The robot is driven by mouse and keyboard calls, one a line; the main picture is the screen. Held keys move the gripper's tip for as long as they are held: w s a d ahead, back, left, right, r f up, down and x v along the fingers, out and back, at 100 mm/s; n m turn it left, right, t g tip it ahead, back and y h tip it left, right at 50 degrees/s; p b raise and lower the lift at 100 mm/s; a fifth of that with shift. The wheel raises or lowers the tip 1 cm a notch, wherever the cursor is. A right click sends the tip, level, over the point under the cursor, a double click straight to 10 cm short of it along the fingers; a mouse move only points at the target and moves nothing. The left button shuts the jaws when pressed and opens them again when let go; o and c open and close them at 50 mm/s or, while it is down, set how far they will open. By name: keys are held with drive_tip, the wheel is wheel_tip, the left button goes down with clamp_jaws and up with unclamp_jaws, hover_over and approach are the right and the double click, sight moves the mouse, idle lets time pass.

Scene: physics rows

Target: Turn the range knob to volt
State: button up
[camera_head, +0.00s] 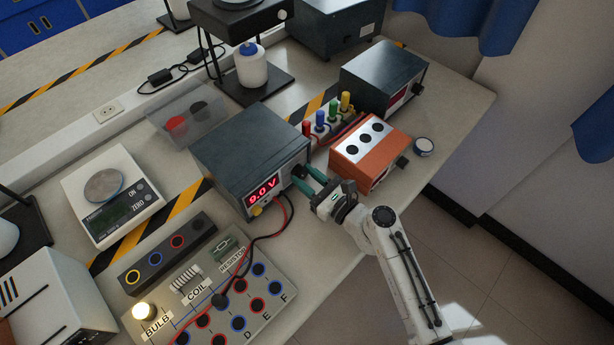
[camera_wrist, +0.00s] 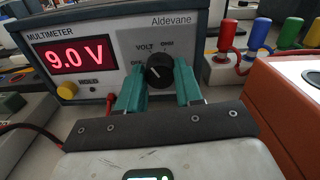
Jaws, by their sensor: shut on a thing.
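The multimeter (camera_head: 247,160) is a dark box with a grey front on the bench. Its red display reads 9.0 V in the wrist view (camera_wrist: 81,55). The black round range knob (camera_wrist: 159,71) has VOLT, OHM and OFF marked around it. A pale pointer mark shows on the knob, slanting to the upper left, towards the VOLT side; its exact setting is hard to read. My gripper (camera_wrist: 160,84) has its teal fingers on either side of the knob, shut on it. In the head view, my gripper (camera_head: 307,181) reaches the right end of the meter's front and hides most of the knob.
A yellow button (camera_wrist: 67,91) and plugged red and black leads are left of the knob. An orange box (camera_head: 368,155) stands close right of my gripper. Coloured plugs (camera_head: 333,115) stand behind it. A circuit board (camera_head: 262,318) with a lit bulb lies in front.

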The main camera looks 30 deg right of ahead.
drive_tip(key=o, duration=1)
drive_tip(key=shift+o, duration=0.2)
drive_tip(key=shift+s, duration=0.1)
drive_tip(key=b+v, duration=0.1)
drive_tip(key=v, duration=0.8)
drive_tip(key=shift+s+d+b, duration=0.1)
drive_tip(key=shift+s+b, duration=0.05)
drive_tip(key=shift+b, duration=0.25)
drive_tip(key=shift+s+d, duration=0.2)
drive_tip(key=shift+s, duration=0.4)
